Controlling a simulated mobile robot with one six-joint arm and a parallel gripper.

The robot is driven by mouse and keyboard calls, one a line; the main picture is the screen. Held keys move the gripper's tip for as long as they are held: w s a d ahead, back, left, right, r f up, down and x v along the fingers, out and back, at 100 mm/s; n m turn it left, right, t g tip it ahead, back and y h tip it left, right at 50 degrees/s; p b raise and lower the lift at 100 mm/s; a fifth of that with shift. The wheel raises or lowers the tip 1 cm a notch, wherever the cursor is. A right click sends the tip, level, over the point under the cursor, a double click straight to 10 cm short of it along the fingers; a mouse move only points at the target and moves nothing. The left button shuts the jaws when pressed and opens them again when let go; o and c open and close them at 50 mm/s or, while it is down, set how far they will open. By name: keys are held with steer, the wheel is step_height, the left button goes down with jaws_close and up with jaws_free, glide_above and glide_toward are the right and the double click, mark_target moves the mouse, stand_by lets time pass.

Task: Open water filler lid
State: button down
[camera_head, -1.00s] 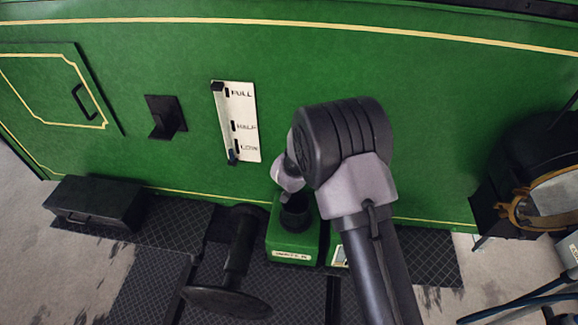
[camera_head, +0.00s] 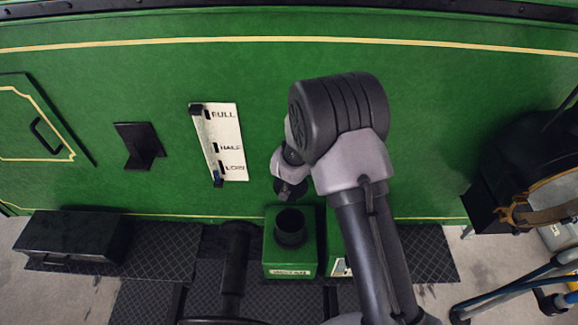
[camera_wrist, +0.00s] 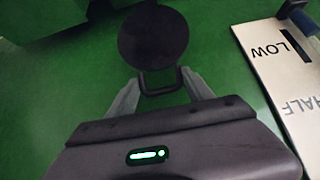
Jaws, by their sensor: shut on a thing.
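The round black lid (camera_wrist: 153,38) hangs by its loop handle (camera_wrist: 161,93) between the fingers of my gripper (camera_wrist: 160,83) in the wrist view. My gripper is shut on that handle. In the head view my gripper (camera_head: 286,178) is above the green water filler box (camera_head: 270,247), and the dark lid (camera_head: 290,190) shows at its end, partly hidden. Below it the black filler neck (camera_head: 291,228) stands on top of the box, its round mouth uncovered. The lid looks clear of the neck.
A round-fronted fixture (camera_head: 545,200) is at right.

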steer(key=shift+w+r, duration=0.1)
steer(key=shift+r, duration=0.1)
steer(key=c, duration=0.7)
jaws_free()
steer(key=shift+d, duration=0.15)
steer(key=shift+s, duration=0.2)
steer(key=shift+s+r, duration=0.15)
steer(key=shift+r, duration=0.15)
steer(key=p+v, duration=0.2)
steer(key=v, duration=1.4)
steer(key=shift+s+r+p, duration=0.25)
steer(key=shift+r+p, duration=0.05)
steer(key=shift+p, duration=0.1)
steer(key=shift+f, duration=0.15)
